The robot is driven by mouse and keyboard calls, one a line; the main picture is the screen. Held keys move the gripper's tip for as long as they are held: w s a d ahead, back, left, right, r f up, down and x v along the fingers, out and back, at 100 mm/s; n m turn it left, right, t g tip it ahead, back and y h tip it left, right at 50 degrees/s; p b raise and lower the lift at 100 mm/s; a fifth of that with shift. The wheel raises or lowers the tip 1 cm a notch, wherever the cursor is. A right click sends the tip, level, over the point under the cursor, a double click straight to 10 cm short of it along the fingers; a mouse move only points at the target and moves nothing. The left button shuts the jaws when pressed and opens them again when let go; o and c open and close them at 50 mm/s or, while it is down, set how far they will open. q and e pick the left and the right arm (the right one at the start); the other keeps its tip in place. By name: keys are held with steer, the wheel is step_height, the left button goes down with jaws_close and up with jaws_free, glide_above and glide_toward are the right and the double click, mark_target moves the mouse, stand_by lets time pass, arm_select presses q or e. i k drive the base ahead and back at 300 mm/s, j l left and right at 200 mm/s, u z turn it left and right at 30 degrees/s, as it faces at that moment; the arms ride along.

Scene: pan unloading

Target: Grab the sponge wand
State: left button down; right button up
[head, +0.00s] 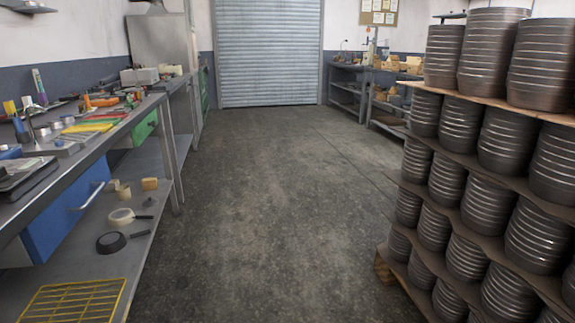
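I cannot pick out a sponge wand for certain. The workbench (150,103) at the left carries many small tools, too small to tell apart. A slim multicoloured upright item (39,86) stands at its back, and a yellow-handled item (10,108) stands near the left edge. A small yellow-tan block (150,184) lies on the bench's lower shelf (165,225). Neither of my grippers shows in the head view.
Stacked dark pans (498,140) fill the right side on layered boards over a wooden pallet (384,268). A yellow wire rack (75,300) lies on the lower shelf at the front left. The middle floor (265,190) is clear up to a closed roller door (268,50).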

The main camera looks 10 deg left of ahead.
mark_target(88, 107)
steer(key=i+u, duration=0.3)
steer(key=i, duration=0.2)
steer(key=i+l+u, duration=0.15)
steer(key=i+u, duration=0.2)
steer(key=i, duration=0.15)
steer(key=i+u, duration=0.4)
steer(key=i+l+u, duration=0.2)
steer(key=i+u, duration=0.15)
steer(key=i+l+u, duration=0.75)
steer(key=i, duration=0.05)
